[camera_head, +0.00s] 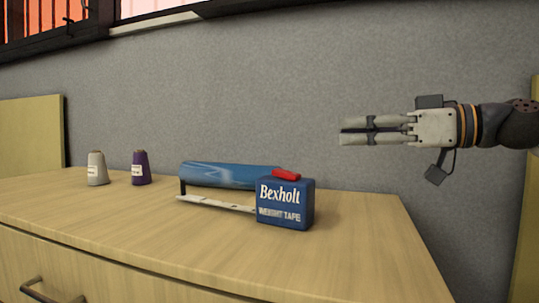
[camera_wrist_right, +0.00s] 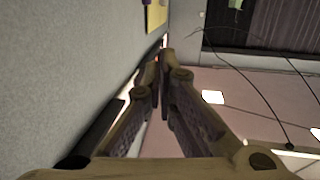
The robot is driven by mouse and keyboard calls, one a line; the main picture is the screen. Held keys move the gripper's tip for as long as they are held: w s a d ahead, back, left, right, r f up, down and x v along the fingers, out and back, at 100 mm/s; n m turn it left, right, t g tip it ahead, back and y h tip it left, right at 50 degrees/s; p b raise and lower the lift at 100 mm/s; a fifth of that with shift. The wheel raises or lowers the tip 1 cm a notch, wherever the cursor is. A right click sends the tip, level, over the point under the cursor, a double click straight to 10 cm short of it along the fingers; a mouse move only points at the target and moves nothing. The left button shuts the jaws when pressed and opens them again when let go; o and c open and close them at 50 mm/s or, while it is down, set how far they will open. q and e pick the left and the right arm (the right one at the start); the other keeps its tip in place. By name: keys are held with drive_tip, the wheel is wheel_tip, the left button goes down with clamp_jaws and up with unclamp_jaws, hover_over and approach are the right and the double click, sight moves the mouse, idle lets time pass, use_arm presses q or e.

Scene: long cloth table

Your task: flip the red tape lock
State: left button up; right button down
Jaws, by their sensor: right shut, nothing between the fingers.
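The red tape lock (camera_head: 286,174) is a small red tab on the top of a blue box lettered "Bexholt WEIGHT TAPE" (camera_head: 284,211). The box stands on the wooden top at the right end of a blue roll (camera_head: 228,175). In the head view my right gripper (camera_head: 343,134) is shut and empty, pointing left. It is in the air, above and to the right of the box, apart from it. The right wrist view shows its closed fingers (camera_wrist_right: 160,55), with no tape box in sight. My left gripper is not in view.
A white spool (camera_head: 97,170) and a purple spool (camera_head: 140,169) stand at the left on the wooden top (camera_head: 130,215). A pale bar (camera_head: 215,203) lies in front of the roll. A grey wall (camera_head: 300,80) rises behind. The top right of the box is clear.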

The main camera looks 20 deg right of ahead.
sight(296, 174)
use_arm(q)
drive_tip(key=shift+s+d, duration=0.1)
use_arm(e)
drive_tip(key=shift+s+d, duration=0.15)
